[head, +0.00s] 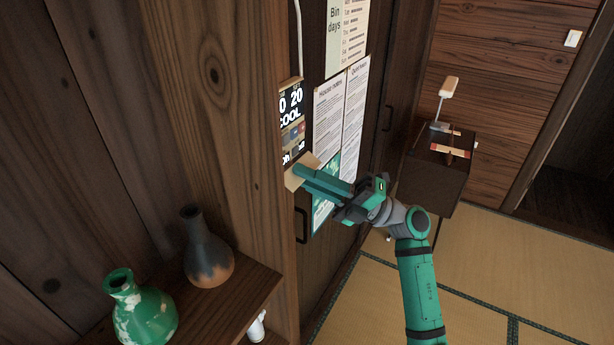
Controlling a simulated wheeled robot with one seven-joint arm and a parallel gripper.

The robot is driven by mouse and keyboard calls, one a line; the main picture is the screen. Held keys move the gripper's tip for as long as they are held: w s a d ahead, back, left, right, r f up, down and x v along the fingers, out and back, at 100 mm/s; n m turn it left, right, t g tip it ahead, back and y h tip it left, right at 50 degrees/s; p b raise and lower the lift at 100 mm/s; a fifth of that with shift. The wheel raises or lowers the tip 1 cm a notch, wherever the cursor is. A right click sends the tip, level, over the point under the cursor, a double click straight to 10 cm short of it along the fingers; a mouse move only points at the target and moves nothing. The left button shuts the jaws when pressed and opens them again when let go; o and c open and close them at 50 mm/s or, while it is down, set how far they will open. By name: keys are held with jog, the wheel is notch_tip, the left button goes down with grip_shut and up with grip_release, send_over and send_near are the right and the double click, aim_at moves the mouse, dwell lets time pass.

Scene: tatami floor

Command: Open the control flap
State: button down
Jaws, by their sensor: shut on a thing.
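The control panel (291,115) is mounted on the dark wooden wall, with a black display showing "20" and "COOL" and small coloured buttons under it. A beige flap (297,176) juts out from the panel's lower edge, tilted away from the wall. My gripper (308,176) reaches in from the right, its green fingers at the flap and shut on it. The fingers cover part of the flap, and the panel's left side is cut off by the wooden post.
A shelf (228,308) at lower left holds a green vase (140,308) and a brown vase (207,250). Posters (340,115) hang behind my gripper. A dark cabinet (433,178) with a lamp stands at right. Tatami floor (480,260) is open at lower right.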

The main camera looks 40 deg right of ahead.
jog(key=shift+w+a+f, duration=0.1)
jog(key=shift+w+f, duration=0.05)
jog(key=shift+f, duration=0.1)
jog(key=c, duration=1.9)
grip_release()
jog(key=shift+o, duration=0.2)
jog(key=shift+r, duration=0.1)
jog(key=v, duration=1.1)
jog(key=shift+r, duration=0.1)
